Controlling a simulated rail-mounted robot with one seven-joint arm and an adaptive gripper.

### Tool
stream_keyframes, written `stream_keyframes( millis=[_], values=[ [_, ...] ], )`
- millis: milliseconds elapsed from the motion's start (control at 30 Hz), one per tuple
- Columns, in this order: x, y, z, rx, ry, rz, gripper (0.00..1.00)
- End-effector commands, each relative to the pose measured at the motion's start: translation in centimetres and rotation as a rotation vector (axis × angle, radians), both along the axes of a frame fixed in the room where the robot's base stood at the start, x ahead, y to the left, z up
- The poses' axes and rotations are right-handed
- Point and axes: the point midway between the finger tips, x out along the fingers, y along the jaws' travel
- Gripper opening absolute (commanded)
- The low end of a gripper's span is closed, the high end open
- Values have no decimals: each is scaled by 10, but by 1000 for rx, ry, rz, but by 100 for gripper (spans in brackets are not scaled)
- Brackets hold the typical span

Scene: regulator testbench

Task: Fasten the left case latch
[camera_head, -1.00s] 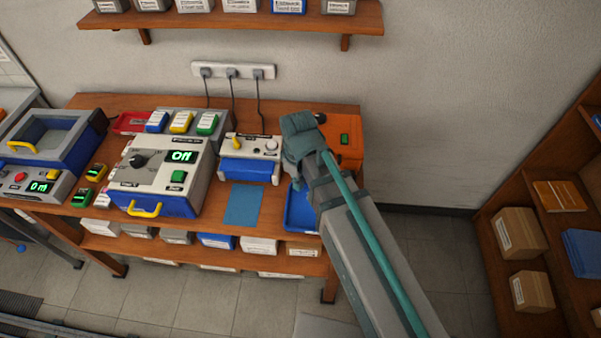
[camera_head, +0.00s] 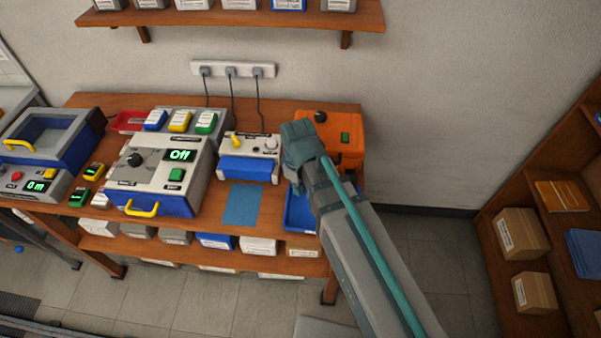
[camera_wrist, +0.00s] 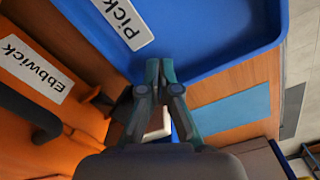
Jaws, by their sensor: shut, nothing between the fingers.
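The orange case (camera_head: 343,150) stands at the right end of the workbench, partly covered by my arm, with a dark knob and a green display on top. In the wrist view the orange case (camera_wrist: 40,135) fills the left, with an "Ebbwick" label and a dark handle. In the head view my arm hides the fingers.
The blue tray (camera_head: 298,212) lies at the bench front beside the case; its "Pick" label (camera_wrist: 122,20) shows in the wrist view. A blue mat (camera_head: 243,205) lies left of it. A white-and-blue device (camera_head: 249,157) stands behind the mat. Right of the bench is open floor.

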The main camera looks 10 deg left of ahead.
Motion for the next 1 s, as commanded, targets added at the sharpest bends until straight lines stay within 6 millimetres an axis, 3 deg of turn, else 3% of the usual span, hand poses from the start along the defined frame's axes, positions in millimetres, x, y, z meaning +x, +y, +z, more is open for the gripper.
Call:
stream_keyframes(
  millis=[367, 1000],
  values=[
    [0, 0, -12, 1, 0, 0, 0],
    [14, 3, -5, 1, -4, -1, 0]
  ],
)
